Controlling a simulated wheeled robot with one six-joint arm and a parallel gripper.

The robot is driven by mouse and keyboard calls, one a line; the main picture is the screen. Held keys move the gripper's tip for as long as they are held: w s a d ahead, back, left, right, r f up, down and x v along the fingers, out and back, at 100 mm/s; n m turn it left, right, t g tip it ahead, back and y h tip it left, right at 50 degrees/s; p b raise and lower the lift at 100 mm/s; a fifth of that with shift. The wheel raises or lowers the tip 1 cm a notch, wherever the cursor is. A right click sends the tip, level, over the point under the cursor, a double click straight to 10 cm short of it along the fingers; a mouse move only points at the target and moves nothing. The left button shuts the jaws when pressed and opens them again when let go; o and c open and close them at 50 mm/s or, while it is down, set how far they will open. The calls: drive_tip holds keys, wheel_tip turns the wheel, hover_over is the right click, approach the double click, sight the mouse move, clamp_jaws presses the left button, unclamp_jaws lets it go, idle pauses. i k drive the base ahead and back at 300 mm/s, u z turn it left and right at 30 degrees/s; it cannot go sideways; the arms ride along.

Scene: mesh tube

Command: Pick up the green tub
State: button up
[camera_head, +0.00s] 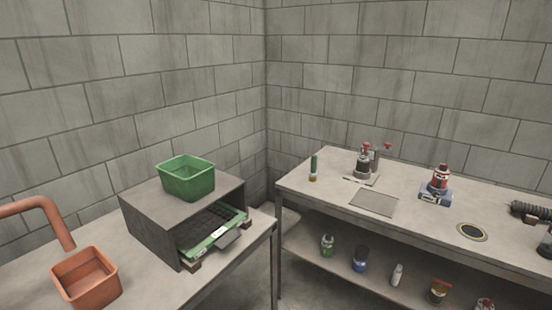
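The green tub (187,179) is an open, roughly square container with a rim. It stands upright on top of a grey open-fronted box (150,217) on the left table. Its top is open, and nothing is seen touching it apart from the box under it. My gripper is not in view.
Inside the box lies a green-edged tray (217,236). An orange tub (86,279) stands to the left, beside an orange curved pipe (50,211). The right bench (410,213) carries bottles and tools, with more bottles on its lower shelf. Block walls close the back.

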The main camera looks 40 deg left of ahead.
sight(187, 178)
drive_tip(key=u, duration=0.35)
drive_tip(key=i, duration=1.25)
drive_tip(key=u, duration=1.6)
drive_tip(key=i, duration=0.95)
drive_tip(key=u, duration=1.2)
drive_tip(key=i, duration=0.35)
drive_tip(key=u, duration=0.05)
